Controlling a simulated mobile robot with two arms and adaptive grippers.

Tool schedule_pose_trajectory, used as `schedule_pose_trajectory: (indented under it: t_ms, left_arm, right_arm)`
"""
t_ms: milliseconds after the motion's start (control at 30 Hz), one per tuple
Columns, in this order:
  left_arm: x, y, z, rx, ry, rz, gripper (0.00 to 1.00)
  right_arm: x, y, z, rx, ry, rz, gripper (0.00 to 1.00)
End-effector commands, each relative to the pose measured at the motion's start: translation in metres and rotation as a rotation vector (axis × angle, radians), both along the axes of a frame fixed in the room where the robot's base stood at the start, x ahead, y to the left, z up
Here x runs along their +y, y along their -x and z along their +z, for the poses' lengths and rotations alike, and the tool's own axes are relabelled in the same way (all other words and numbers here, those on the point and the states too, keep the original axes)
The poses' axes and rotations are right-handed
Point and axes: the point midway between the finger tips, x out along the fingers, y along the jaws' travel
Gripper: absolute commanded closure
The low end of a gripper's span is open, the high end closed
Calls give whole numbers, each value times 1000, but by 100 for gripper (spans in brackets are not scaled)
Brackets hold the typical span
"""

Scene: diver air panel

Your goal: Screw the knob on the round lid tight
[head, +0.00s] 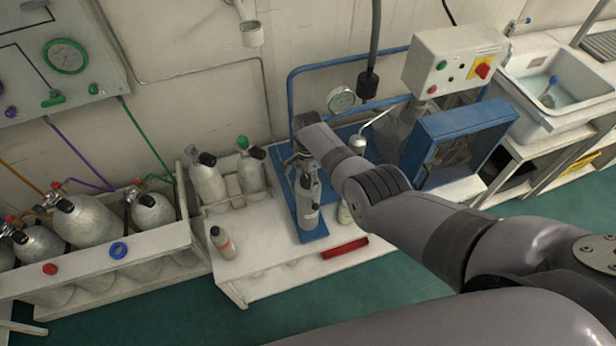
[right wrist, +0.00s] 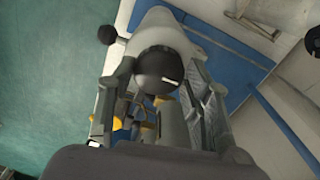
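A black round knob (right wrist: 160,70) with a white mark sits on the end of a pale grey rounded body (right wrist: 185,38) in the right wrist view. In the head view a small grey cylinder (head: 307,205) stands upright on a blue base (head: 313,235), below my right gripper (head: 298,160). In the right wrist view the fingers of my right gripper (right wrist: 160,75) lie on both sides of the knob, very close to it. Whether they press on it cannot be told. I cannot make out a separate round lid. My left gripper is out of view.
Larger cylinders (head: 207,182) stand in a rack left of the base. A small bottle (head: 222,243) and a red bar (head: 345,249) lie near the bench's front. A blue-framed box (head: 460,140) stands to the right. A gauge (head: 341,99) is behind my right arm.

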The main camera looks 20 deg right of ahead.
Motion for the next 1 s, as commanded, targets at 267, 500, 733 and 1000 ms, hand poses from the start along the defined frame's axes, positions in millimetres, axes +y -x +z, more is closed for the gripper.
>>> schedule_pose_trajectory:
  t_ms: [267,500,733,1000]
  left_arm:
    - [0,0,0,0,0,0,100]
    - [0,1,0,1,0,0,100]
    - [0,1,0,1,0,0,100]
    - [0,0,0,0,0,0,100]
  right_arm:
    - [0,1,0,1,0,2,38]
    - [0,1,-1,2,-1,2,38]
    - [1,0,10,1,-1,3,38]
    - [1,0,48,-2,-1,2,38]
